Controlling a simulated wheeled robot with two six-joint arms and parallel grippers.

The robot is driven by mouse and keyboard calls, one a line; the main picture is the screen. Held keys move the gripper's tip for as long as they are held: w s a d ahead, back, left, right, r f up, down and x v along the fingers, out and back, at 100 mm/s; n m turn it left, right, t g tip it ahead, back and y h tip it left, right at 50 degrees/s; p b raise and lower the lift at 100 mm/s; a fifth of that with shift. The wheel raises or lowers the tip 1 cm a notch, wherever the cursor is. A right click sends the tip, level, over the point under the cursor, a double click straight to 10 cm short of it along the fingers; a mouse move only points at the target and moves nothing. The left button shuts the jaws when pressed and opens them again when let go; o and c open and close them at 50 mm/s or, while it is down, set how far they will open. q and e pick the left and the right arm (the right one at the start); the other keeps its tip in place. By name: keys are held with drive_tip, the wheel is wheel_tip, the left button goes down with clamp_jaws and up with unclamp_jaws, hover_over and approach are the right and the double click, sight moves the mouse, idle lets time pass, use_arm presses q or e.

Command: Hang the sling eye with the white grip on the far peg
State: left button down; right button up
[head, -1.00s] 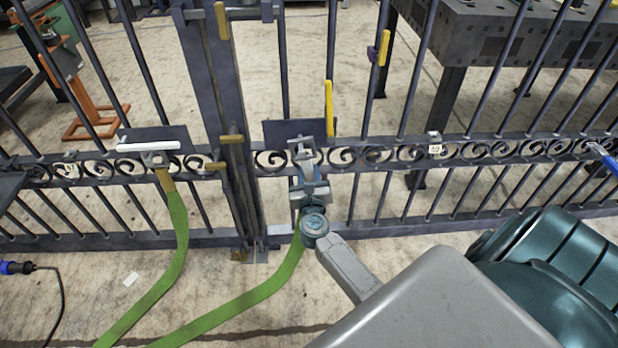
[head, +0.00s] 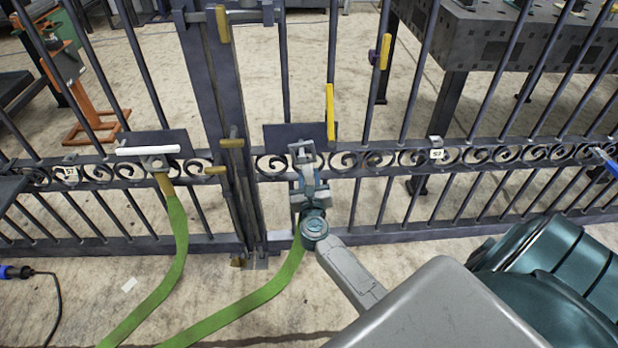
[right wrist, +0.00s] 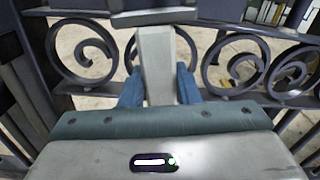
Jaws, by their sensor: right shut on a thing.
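A white grip (head: 148,150) lies level in front of a dark plate on the gate's left part. A green sling (head: 177,235) with a tan end hangs just below it. A second green strap (head: 262,303) rises to behind my right gripper. My right gripper (head: 306,168) is at the rail in front of the right plate (head: 285,137). In the right wrist view, its blue fingers (right wrist: 158,88) are shut on a pale grey block (right wrist: 157,55). The strap's upper end is hidden by the gripper. I cannot tell which peg is the far one.
The dark gate has scrollwork (head: 400,156) and upright bars. A yellow bar (head: 330,112) stands beside the right plate. A small tag (head: 437,154) sits on the rail at right. A dark table (head: 500,50) stands behind the gate. A black cable (head: 58,300) lies at left.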

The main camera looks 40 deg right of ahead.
drive_tip(key=o, duration=1.4)
